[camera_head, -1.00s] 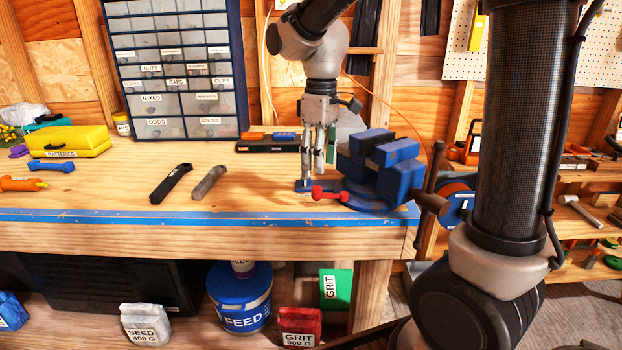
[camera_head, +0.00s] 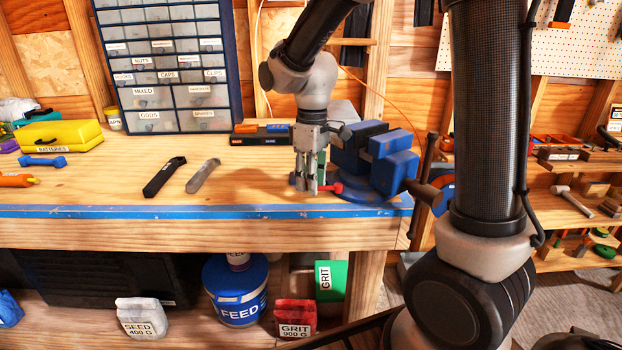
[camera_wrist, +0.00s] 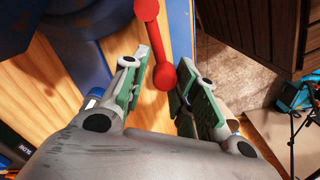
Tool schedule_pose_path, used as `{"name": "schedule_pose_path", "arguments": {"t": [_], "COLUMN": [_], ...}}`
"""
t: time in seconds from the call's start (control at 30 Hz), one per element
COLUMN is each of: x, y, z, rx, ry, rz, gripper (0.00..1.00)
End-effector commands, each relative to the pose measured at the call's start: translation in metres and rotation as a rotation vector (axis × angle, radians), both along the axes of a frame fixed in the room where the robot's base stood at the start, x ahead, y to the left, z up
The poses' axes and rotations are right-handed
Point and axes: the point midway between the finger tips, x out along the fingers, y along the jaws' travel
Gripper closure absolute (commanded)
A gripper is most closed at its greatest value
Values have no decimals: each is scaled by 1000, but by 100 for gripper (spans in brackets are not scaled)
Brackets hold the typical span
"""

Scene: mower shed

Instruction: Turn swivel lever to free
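The blue vise (camera_head: 393,170) stands on the right end of the workbench. Its red swivel lever (camera_head: 332,187) sticks out leftward from the vise base, low over the bench top. My gripper (camera_head: 311,188) points down beside the vise, at the lever's left end and partly covering it. In the wrist view the red lever (camera_wrist: 157,45) runs down from the top, with its round end between the two green-padded fingers. My gripper (camera_wrist: 166,85) is open there, with gaps showing beside the lever's end. I cannot tell whether either finger touches it.
Two bar-shaped tools, one black (camera_head: 164,176) and one grey (camera_head: 203,176), lie on the bench left of my gripper. A parts cabinet (camera_head: 168,65) and a dark case (camera_head: 262,137) stand behind. The bench's blue front edge (camera_head: 150,211) is close. The bench top between is clear.

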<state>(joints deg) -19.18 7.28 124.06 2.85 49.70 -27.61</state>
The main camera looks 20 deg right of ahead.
Motion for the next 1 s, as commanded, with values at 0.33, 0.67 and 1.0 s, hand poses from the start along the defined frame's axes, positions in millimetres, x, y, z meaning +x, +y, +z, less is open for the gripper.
{"name": "schedule_pose_path", "arguments": {"t": [0.33,0.67,1.0], "x": [-1,-7,-26], "y": [0,1,2], "z": [0,-1,-1], "rx": [0,-1,-1], "ry": [4,8,11], "rz": [-2,74,341], "gripper": [100,100,100]}}
